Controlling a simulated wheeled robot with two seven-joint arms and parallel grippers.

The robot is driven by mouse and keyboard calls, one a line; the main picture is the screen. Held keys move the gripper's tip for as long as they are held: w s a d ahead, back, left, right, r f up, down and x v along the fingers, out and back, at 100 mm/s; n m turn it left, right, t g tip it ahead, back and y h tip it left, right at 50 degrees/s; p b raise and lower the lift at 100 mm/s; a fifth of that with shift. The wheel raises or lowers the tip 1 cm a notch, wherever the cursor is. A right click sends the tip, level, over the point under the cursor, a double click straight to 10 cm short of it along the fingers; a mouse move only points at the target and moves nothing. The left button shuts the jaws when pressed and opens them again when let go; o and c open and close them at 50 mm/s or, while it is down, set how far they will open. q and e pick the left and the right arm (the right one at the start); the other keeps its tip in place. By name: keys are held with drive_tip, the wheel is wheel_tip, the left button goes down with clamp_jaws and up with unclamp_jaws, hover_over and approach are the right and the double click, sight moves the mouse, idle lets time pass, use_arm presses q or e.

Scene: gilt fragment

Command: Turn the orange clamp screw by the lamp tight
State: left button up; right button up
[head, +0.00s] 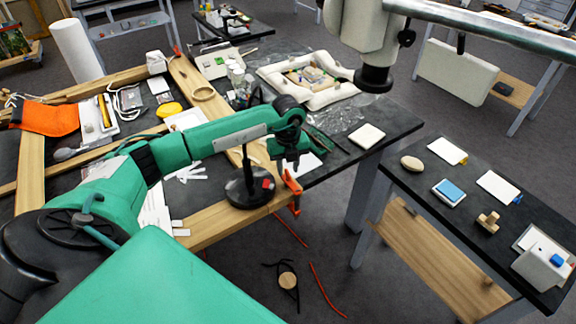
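The orange clamp (292,191) sits at the front edge of the dark table, on the wooden frame's corner. Its lower part hangs below the edge, and its screw is too small to make out clearly. Just left of it stands the lamp, with a round black base (248,190) and a thin dark post. My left gripper (290,168) points down directly above the clamp's top, very close to it. I cannot tell whether it touches the clamp or how its fingers are set. My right gripper is not in view.
A microscope-like head on a metal boom (375,78) hangs over the back right. A side table (420,200) holds a sponge, white cards and a wooden stamp. Red and black cords (325,290) lie on the floor below. A white pad (366,136) lies right of the clamp.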

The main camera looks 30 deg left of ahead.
use_arm(q)
drive_tip(key=shift+f, duration=0.8)
clamp_jaws()
